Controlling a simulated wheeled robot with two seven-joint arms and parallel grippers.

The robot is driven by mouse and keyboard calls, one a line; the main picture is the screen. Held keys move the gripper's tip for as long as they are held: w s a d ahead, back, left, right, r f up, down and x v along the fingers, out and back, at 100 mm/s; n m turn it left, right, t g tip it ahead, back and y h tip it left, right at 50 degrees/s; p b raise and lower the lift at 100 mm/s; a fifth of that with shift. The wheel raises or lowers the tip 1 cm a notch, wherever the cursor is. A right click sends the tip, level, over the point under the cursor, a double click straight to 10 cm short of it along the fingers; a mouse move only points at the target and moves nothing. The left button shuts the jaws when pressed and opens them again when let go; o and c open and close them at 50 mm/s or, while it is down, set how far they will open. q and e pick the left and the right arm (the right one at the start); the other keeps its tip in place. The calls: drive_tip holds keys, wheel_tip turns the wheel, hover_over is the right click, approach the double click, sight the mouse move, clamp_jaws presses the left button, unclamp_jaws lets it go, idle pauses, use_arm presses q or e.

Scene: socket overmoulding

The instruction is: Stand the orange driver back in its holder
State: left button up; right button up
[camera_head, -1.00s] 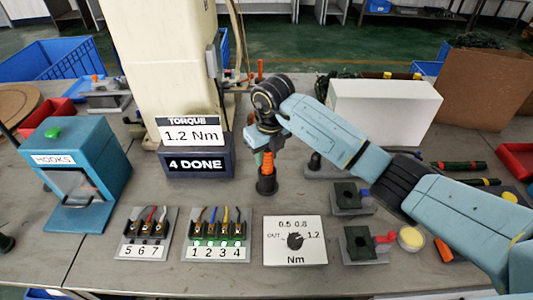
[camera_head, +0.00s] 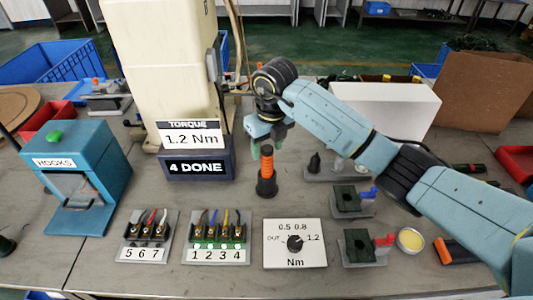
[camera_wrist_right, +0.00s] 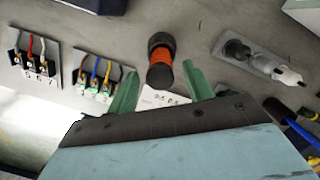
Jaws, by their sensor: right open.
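The orange driver (camera_head: 267,163) stands upright in its dark round holder (camera_head: 267,187) on the table, in front of the torque display. In the right wrist view the driver (camera_wrist_right: 161,72) shows with its dark end beyond the fingertips. My right gripper (camera_head: 266,142) is just above and behind the driver in the head view. Its two green fingers (camera_wrist_right: 163,88) are spread apart, with nothing between them gripped. My left gripper is not in view.
A torque display (camera_head: 190,135) reads 1.2 Nm and 4 DONE. The terminal block marked 1 to 4 (camera_head: 217,254) has green lights. A dial plate (camera_head: 295,258), another block (camera_head: 146,252) and a blue hooks box (camera_head: 55,163) stand around. Clear table lies left of the driver.

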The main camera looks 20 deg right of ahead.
drive_tip(key=r, duration=0.5)
drive_tip(key=s+r, duration=0.1)
drive_tip(key=r, duration=0.1)
drive_tip(key=shift+d+r, duration=0.15)
drive_tip(key=shift+r, duration=0.15)
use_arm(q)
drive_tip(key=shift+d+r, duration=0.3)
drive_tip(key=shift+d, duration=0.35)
use_arm(e)
drive_tip(key=shift+f, duration=0.1)
